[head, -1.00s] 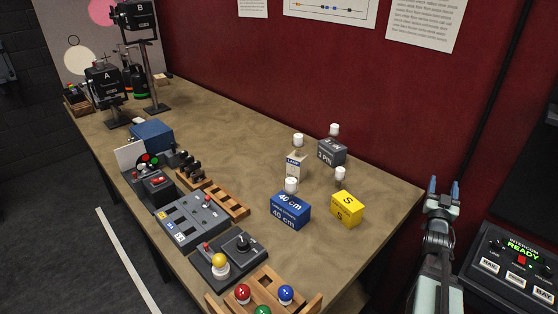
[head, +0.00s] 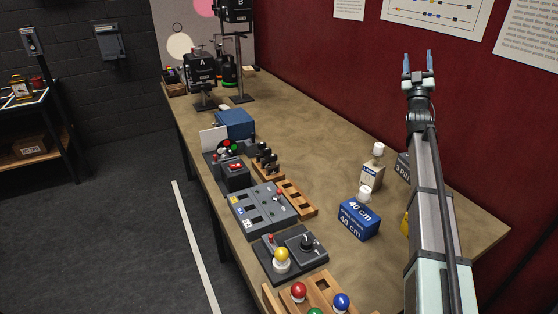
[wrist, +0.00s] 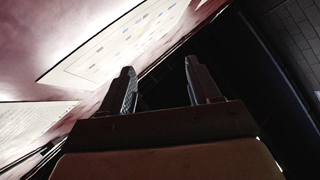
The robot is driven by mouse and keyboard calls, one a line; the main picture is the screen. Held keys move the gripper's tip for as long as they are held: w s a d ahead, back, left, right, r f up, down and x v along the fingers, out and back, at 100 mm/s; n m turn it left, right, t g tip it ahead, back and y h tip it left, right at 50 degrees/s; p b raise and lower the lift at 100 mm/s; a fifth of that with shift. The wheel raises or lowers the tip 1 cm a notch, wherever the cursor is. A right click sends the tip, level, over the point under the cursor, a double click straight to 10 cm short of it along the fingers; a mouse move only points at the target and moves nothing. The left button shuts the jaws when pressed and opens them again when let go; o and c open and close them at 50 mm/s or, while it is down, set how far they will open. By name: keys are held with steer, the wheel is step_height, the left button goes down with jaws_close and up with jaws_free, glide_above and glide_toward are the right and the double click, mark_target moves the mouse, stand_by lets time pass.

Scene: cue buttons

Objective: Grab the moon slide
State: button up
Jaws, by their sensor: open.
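I cannot make out a moon slide in either view. Wooden slotted racks (head: 297,199) lie mid-table, but any marking on what they hold is too small to read. A grey panel (head: 262,208) with slots and small labels lies beside them. My gripper (head: 417,62) is raised high at the right, in front of the red wall, with its blue fingertips pointing up. It is open and empty. In the wrist view the two fingers (wrist: 160,75) stand apart with nothing between them, and wall posters show beyond.
A blue 40 cm box (head: 359,223) and a lamp box (head: 371,179) stand on the table (head: 325,150). My arm partly hides a grey box (head: 402,168) and a yellow box. Projector-like device A (head: 201,75) stands at the far end. A shelf (head: 30,160) is at left.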

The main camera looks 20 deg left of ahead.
steer(key=w+a+r+n+g+y, duration=0.1)
steer(key=w+a+r+y, duration=0.1)
steer(key=a+r, duration=0.5)
steer(key=w+a+r+n+y, duration=0.2)
steer(key=a+r, duration=0.1)
steer(key=a, duration=0.8)
steer(key=w+a+r+n+g+y, duration=0.1)
steer(key=w+a+r+y, duration=0.1)
steer(key=a+r, duration=0.5)
steer(key=s+a+r+n+g+y, duration=0.15)
steer(key=a+r, duration=0.25)
steer(key=a, duration=0.8)
steer(key=s+a+r+n+g+y, duration=0.15)
steer(key=a+r, duration=0.35)
steer(key=a, duration=0.8)
steer(key=m+g+h, duration=0.5)
steer(key=g+h, duration=0.4)
steer(key=g, duration=0.9)
glide_toward(268, 150)
steer(key=x, duration=0.5)
steer(key=shift+f, duration=0.35)
steer(key=shift+x, duration=2.9)
steer(key=shift+w+a+r, duration=0.1)
steer(key=shift+w, duration=0.05)
